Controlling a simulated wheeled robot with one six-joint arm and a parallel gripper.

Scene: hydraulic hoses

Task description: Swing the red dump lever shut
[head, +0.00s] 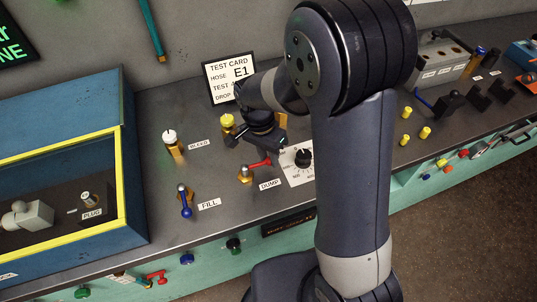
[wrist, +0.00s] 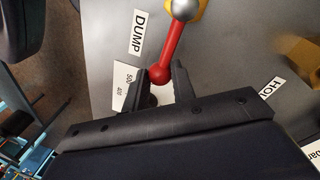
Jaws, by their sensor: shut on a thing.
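The red dump lever (head: 258,164) sits on a brass valve beside the DUMP label (head: 269,184). In the head view it points right from its valve. In the wrist view the red lever (wrist: 171,47) runs from a silver pivot down to a red ball end, which lies between my two black fingers. My gripper (head: 268,154) is above the bench at the lever's free end, and it also shows in the wrist view (wrist: 159,72), shut on that end. My gripper body hides part of the bench behind the lever.
A black knob (head: 303,158) on a white dial plate stands close right of the lever. The blue fill lever (head: 186,204) is at front left, the white-topped bleed valve (head: 170,140) behind it. A yellow knob (head: 227,122) and a test card (head: 229,79) are behind my gripper.

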